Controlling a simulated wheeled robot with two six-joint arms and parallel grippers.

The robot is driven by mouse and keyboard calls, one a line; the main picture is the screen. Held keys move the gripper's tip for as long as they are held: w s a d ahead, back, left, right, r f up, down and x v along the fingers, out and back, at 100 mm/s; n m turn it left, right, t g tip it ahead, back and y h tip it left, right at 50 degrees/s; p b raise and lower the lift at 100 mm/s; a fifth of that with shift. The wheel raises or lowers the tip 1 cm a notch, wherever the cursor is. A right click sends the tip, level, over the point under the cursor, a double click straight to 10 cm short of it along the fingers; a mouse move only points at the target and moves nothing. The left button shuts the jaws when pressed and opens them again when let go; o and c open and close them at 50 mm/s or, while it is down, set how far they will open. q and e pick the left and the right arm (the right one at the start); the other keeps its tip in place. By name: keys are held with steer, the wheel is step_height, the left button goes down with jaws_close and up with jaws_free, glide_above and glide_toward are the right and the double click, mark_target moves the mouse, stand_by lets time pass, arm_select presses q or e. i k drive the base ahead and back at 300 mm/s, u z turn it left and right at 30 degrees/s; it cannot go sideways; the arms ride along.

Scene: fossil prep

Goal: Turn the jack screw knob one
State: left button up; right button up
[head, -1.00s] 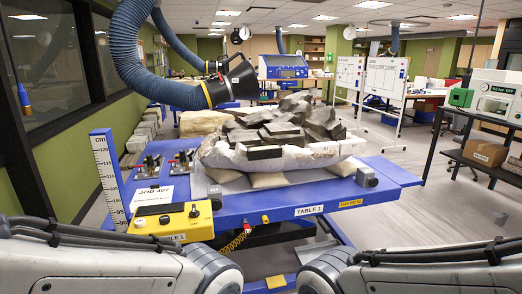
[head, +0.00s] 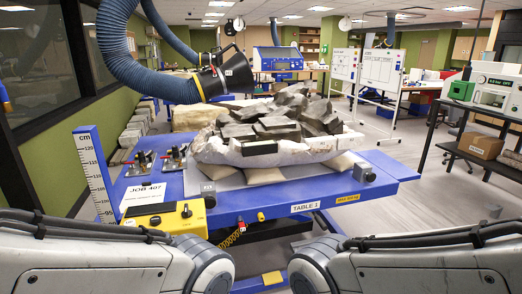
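A blue lift table (head: 255,208) labelled TABLE 1 stands in front of me. A pale, plaster-like jacket (head: 285,153) with dark rock pieces rests on it, on pale cushions. I cannot tell for sure which part is the jack screw knob. Two small metal devices with dark handles, one left (head: 139,163) and one right (head: 174,157), stand on the left side. Neither gripper is in view; only my arm links show at the bottom left and right.
A yellow control box (head: 165,222) with knobs sits at the table's front left, near a JOB 407 card (head: 143,197) and an upright cm scale (head: 93,170). A blue hose with a black nozzle (head: 226,75) hangs above.

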mark_target(210, 202)
steer(key=u, duration=0.2)
steer(key=i, duration=1.4)
steer(key=u, duration=0.3)
